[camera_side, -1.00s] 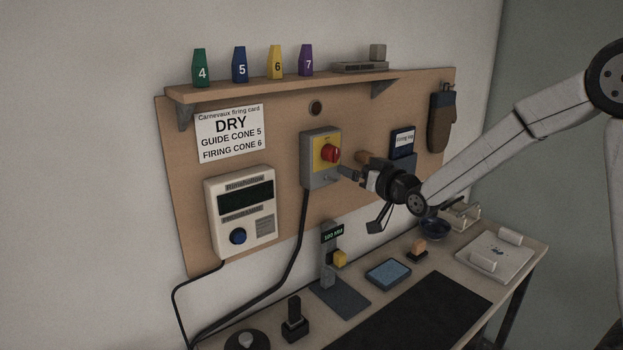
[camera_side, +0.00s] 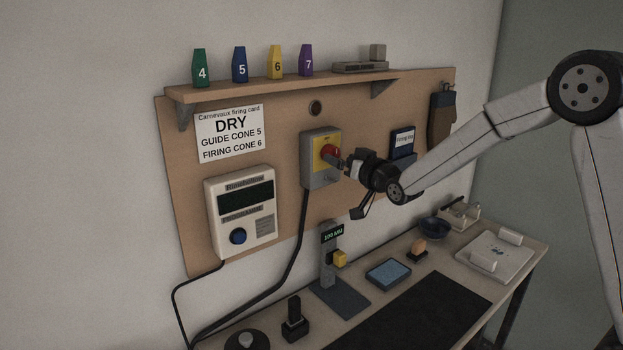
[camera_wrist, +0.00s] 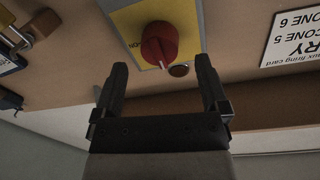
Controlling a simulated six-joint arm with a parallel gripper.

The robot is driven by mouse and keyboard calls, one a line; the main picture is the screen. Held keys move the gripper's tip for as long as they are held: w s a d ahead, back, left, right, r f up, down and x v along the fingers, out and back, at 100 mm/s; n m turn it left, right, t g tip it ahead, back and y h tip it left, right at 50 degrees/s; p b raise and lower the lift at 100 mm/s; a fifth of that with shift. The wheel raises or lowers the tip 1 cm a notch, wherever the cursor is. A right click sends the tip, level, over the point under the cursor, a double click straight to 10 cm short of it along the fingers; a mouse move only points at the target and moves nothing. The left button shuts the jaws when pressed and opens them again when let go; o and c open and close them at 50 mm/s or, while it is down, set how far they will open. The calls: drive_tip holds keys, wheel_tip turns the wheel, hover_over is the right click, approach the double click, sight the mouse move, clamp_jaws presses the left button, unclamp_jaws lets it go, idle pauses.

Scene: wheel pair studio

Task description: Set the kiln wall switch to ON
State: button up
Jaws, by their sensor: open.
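The kiln wall switch (camera_side: 320,170) is a grey box with a yellow plate on the brown wall board. My gripper (camera_wrist: 160,68) is open and empty, one finger toward each side of the knob. In the side view my gripper (camera_side: 345,163) is close in front of the knob; contact is unclear.
A white controller (camera_side: 240,212) hangs left of the switch, below a firing card (camera_side: 230,135). A shelf (camera_side: 280,87) with coloured numbered cones runs above. A firing log (camera_side: 403,142) and a mitt (camera_side: 440,118) hang to the right. The bench (camera_side: 400,337) stands below.

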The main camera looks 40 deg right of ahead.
sight(336, 156)
drive_tip(key=shift+w, duration=1.55)
drive_tip(key=shift+d, duration=0.1)
clamp_jaws()
